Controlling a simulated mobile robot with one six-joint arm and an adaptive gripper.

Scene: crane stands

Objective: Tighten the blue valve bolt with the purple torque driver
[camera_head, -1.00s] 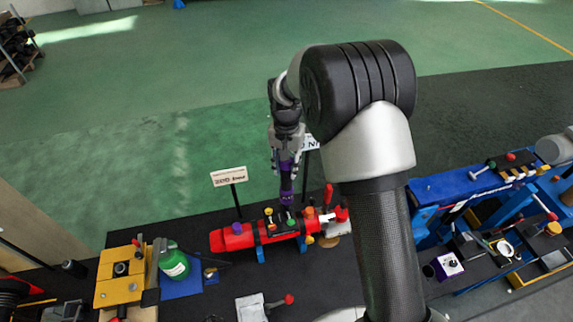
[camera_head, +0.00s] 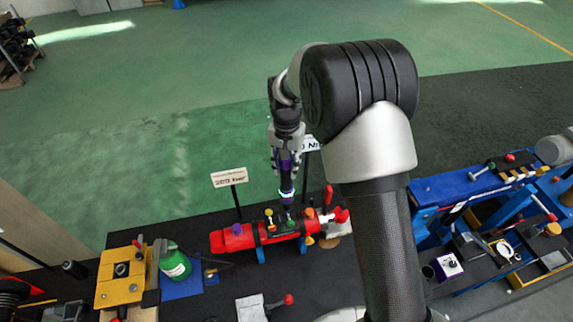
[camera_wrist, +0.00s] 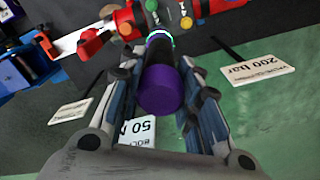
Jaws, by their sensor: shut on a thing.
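The purple torque driver (camera_head: 286,182) hangs upright in my gripper (camera_head: 286,160), tip down over the red valve body (camera_head: 220,241). A pale cyan ring glows on its lower part. In the wrist view, my gripper (camera_wrist: 160,85) has its fingers on both sides of the purple driver (camera_wrist: 160,92), and the lit ring (camera_wrist: 158,36) shows beyond. The driver's tip is at the row of coloured parts on the valve body, close to a green one (camera_head: 291,223). I cannot make out the blue bolt; whether the tip sits on it is unclear.
A white sign (camera_head: 229,178) on a post stands left of the driver; another is partly behind my arm. A yellow block (camera_head: 118,287) and a green bottle (camera_head: 175,265) are at the lower left. Blue stands (camera_head: 450,187) with tools are at the right.

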